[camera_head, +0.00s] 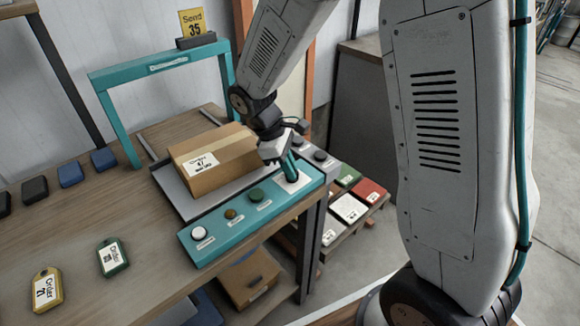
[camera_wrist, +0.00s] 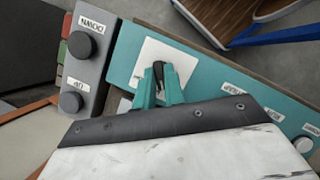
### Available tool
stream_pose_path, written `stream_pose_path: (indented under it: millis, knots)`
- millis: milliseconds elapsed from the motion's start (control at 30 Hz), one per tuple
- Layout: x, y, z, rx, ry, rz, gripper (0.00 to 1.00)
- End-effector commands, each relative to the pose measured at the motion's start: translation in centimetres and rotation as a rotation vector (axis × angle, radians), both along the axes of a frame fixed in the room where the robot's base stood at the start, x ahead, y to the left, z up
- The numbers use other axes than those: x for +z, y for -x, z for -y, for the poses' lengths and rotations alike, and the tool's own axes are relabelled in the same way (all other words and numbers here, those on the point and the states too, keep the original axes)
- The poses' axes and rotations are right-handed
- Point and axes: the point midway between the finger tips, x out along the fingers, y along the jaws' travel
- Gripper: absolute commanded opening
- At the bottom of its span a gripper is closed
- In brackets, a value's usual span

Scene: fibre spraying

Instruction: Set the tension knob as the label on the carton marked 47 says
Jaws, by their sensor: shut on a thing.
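The carton (camera_head: 228,152) is brown and sits on the grey bed of the bench. Its white label (camera_head: 201,165) reads Order and seems to say 47; the smaller line below is too small to read. A teal control panel (camera_head: 225,240) runs along the bench's front edge. At its right end is a white square plate (camera_head: 300,184), also in the wrist view (camera_wrist: 147,54). My gripper (camera_wrist: 158,80) is over this plate, its teal fingers shut on the dark tension knob (camera_wrist: 158,68). In the head view my gripper (camera_head: 289,172) hides the knob. Its scale marks are not readable.
A grey box with black DOWN (camera_wrist: 81,46) and UP (camera_wrist: 71,102) buttons stands beside the panel. Yellow (camera_head: 46,289) and green (camera_head: 112,256) Order tags lie on the bench. A teal arch (camera_head: 160,68) stands behind.

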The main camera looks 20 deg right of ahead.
Motion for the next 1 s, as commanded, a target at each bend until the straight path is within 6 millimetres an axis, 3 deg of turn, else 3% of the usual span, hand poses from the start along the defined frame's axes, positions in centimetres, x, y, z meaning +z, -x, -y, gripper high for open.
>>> stream_pose_path:
  millis: [600,1000]
  knots:
    - [0.07,-0.29,0.25,-0.482,-0.001,0.002,0.0]
    - [0.09,-0.31,0.33,-0.613,0.0,0.003,0.0]
